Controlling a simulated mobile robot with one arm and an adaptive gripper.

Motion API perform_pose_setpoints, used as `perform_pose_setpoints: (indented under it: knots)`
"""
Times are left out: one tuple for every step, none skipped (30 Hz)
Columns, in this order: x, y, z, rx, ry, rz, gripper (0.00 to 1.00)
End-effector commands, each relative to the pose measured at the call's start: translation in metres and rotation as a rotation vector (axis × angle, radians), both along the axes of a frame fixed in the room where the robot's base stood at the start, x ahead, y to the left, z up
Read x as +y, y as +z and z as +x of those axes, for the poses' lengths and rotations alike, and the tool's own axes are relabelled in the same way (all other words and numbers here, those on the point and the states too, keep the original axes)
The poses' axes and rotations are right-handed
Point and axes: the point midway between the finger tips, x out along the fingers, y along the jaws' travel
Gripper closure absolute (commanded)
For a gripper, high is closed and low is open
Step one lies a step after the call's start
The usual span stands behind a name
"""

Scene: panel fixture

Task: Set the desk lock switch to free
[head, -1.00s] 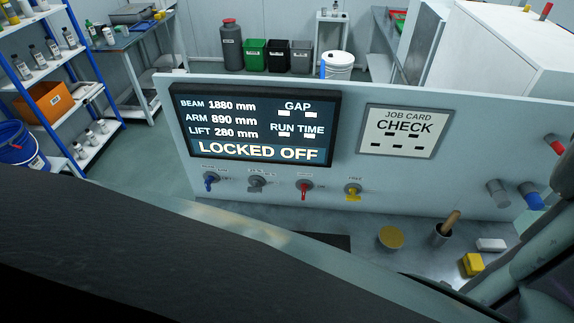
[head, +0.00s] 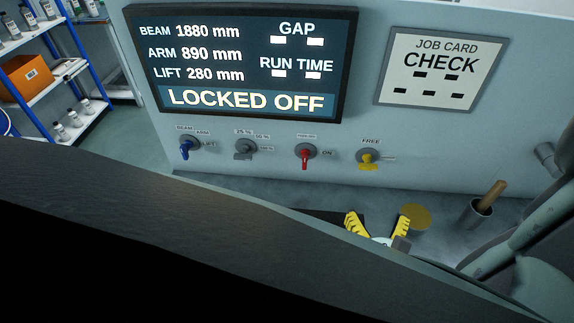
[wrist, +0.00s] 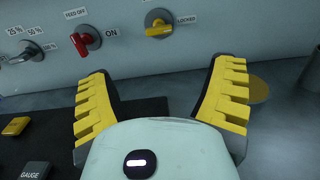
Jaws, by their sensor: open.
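The yellow-handled switch (head: 368,159) is the rightmost of the row on the panel. FREE is printed above it. In the wrist view, the same switch (wrist: 158,27) has LOCKED at its right. The panel display (head: 240,65) reads LOCKED OFF. My gripper (head: 378,224) is open and empty, below and in front of the yellow switch, apart from it. In the wrist view, its two yellow-padded fingers (wrist: 165,85) are spread wide, with the switch beyond and above the gap.
A red switch (head: 305,154), a grey switch (head: 243,150) and a blue switch (head: 187,147) sit to the left. A wooden-handled tool stands in a metal cup (head: 478,213) at right. A brass disc (head: 416,215) lies on the bench. A job card (head: 440,68) reads CHECK.

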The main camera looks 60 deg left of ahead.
Motion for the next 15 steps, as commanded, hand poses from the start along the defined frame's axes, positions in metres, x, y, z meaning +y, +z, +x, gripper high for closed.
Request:
perform_pose_setpoints:
  knots:
    - [0.007, 0.001, 0.004, -0.003, 0.009, 0.0, 0.17]
    - [0.012, 0.002, 0.007, -0.001, 0.01, 0.0, 0.17]
    - [0.018, 0.001, 0.013, -0.001, 0.009, 0.001, 0.17]
    - [0.023, 0.0, 0.016, 0.001, 0.011, 0.001, 0.17]
    - [0.028, 0.0, 0.02, 0.001, 0.012, 0.002, 0.17]
    - [0.035, 0.001, 0.025, -0.001, 0.013, 0.001, 0.17]
    - [0.039, 0.0, 0.03, -0.002, 0.011, -0.002, 0.17]
    - [0.044, -0.001, 0.035, -0.002, 0.011, -0.002, 0.17]
    - [0.051, 0.0, 0.039, -0.001, 0.013, 0.0, 0.17]
    - [0.056, 0.0, 0.042, 0.0, 0.014, 0.0, 0.17]
    - [0.06, -0.002, 0.047, 0.0, 0.013, -0.002, 0.17]
    - [0.066, -0.002, 0.053, 0.0, 0.012, -0.002, 0.17]
    - [0.072, -0.002, 0.057, -0.002, 0.013, -0.001, 0.17]
    - [0.077, -0.001, 0.059, -0.002, 0.015, -0.001, 0.17]
    - [0.081, -0.003, 0.065, -0.001, 0.012, -0.004, 0.17]
